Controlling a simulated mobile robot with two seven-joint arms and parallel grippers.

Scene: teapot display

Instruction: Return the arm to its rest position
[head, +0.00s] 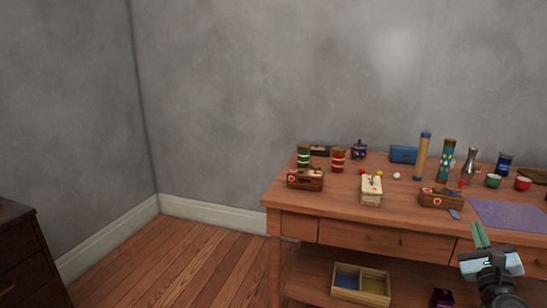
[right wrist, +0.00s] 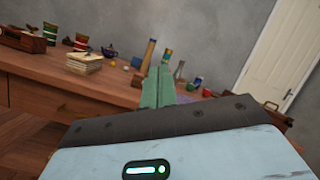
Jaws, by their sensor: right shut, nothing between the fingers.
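My right gripper (head: 480,234) is at the lower right of the head view, in front of the wooden table (head: 345,228). Its two green fingers are together with nothing between them. In the right wrist view the shut right gripper (right wrist: 157,75) points toward the tabletop and its objects, apart from them. My left gripper is in neither view.
The table holds a purple mat (head: 510,214), a red box (head: 305,179), a cream box (head: 371,189), striped cups (head: 338,160) and a tall cylinder (head: 421,157). A divided tray (head: 360,284) sits on the lower shelf. A dark cabinet (head: 28,255) stands left; the floor between is clear.

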